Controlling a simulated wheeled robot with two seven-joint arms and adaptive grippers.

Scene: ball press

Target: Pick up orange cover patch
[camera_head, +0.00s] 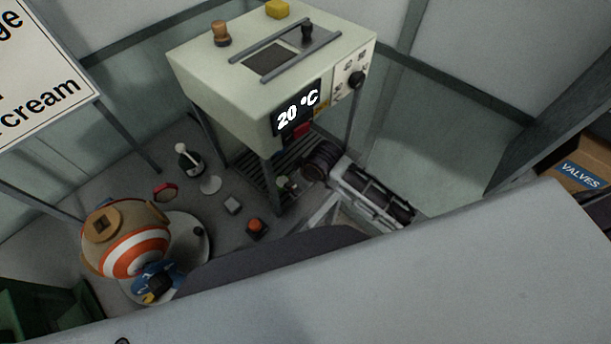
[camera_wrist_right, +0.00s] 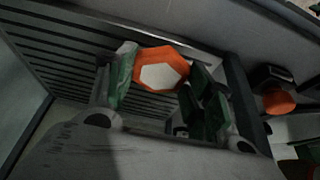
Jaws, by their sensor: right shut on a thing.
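The orange cover patch (camera_wrist_right: 162,76), a hexagon with an orange rim and a pale centre, sits between the green-padded fingers of my right gripper (camera_wrist_right: 160,88) in the right wrist view. The fingers are shut on it. In the head view my right gripper (camera_head: 288,184) is small and dark beside the lower slatted shelf (camera_head: 258,184) of the press, and the patch cannot be made out there. The slats also show behind the gripper in the wrist view. My left gripper is not in view.
The press (camera_head: 230,85) reads 20 °C. A striped ball (camera_head: 120,240) rests on a round plate (camera_head: 190,235) at left. A red-rimmed patch (camera_head: 165,191) lies on the floor behind it. An orange button (camera_head: 257,225) stands near the shelf. A valves box (camera_head: 580,172) is at right.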

